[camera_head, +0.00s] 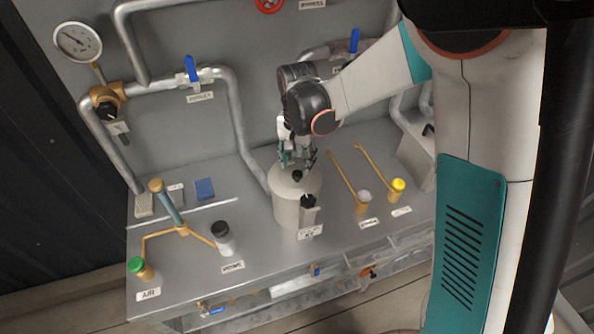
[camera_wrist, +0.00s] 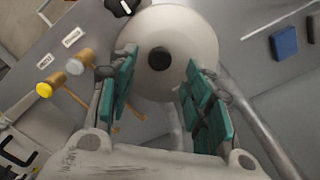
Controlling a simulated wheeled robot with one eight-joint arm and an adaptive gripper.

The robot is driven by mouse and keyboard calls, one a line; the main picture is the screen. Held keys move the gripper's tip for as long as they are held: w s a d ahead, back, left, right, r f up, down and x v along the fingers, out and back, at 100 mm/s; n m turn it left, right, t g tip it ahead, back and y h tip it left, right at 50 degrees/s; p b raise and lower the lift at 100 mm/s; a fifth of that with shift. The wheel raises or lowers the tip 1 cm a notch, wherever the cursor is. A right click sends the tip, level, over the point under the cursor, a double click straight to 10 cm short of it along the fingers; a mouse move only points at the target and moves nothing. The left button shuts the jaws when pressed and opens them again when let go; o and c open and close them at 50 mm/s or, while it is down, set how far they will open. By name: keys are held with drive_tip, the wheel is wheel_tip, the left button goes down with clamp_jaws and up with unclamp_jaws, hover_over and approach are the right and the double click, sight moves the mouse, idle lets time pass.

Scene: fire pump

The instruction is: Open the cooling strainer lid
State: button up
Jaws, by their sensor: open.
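The cooling strainer is a light grey round vessel (camera_head: 288,208) standing on the metal bench in the head view. Its flat lid (camera_head: 285,182) has a small black knob (camera_head: 297,175) in the middle. In the wrist view the pale lid (camera_wrist: 190,30) fills the top centre, with its black knob (camera_wrist: 160,59) between and just beyond my fingertips. The lid lies on the vessel. My gripper (camera_head: 298,160) is above the lid in the head view. In the wrist view my gripper (camera_wrist: 158,62) has its teal-padded fingers spread on either side of the knob, apart from it and empty.
A black fitting (camera_head: 308,202) stands at the strainer's front. Yellow-capped (camera_head: 398,185) and white-capped (camera_head: 363,197) fittings with thin rods stand to its right. A black-capped bottle-like fitting (camera_head: 222,238) and green-capped fitting (camera_head: 137,266) stand left. Pipes with blue-handled valves (camera_head: 191,70) line the wall behind.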

sight(297, 173)
drive_tip(key=shift+f, duration=2.1)
clamp_jaws()
